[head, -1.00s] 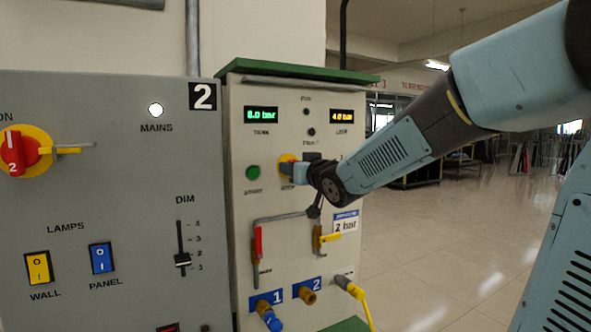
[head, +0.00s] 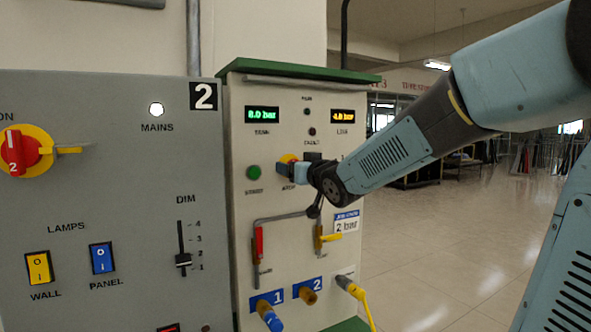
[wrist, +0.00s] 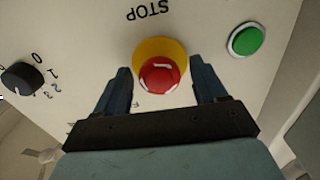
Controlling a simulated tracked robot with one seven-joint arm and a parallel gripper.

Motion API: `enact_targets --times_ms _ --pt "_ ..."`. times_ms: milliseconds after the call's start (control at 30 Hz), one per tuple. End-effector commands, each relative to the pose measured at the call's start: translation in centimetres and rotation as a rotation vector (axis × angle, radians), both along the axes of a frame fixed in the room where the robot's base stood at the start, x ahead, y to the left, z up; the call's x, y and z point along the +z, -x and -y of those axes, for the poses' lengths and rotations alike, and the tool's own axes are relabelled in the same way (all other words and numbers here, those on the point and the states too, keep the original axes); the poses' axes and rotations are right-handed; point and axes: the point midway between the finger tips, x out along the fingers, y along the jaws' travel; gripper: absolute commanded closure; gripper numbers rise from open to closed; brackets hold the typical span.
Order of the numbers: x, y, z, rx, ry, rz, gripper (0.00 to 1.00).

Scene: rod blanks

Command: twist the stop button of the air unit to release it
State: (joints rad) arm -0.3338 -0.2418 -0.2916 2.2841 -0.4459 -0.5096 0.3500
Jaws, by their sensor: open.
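The air unit (head: 290,205) is a pale cabinet with a green top, right of the grey panel. My gripper (wrist: 160,84) is open, with one finger on each side of the red button. Gaps show between the fingers and the button in the wrist view. In the head view my gripper (head: 288,172) covers most of the button, and only a bit of yellow collar (head: 288,158) shows.
A green start button (wrist: 245,40) is beside the stop button. A black dial (wrist: 20,78) is on the other side. Below are a red-handled valve (head: 259,242), a yellow-handled valve (head: 328,237) and hose connectors (head: 268,316).

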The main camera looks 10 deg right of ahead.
Motion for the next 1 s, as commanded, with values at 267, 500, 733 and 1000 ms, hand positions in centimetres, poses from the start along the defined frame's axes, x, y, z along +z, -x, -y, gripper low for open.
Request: enact_targets --times_ms 267,500,733,1000 --pt "0.0 1.8 0.5 -0.001 -0.001 0.001 0.29" --pt "0.0 5.1 1.4 0.0 -0.001 0.002 0.29" --pt "0.0 8.2 2.2 0.0 -0.001 0.002 0.29" --pt "0.0 11.3 3.0 0.0 -0.002 0.003 0.29"
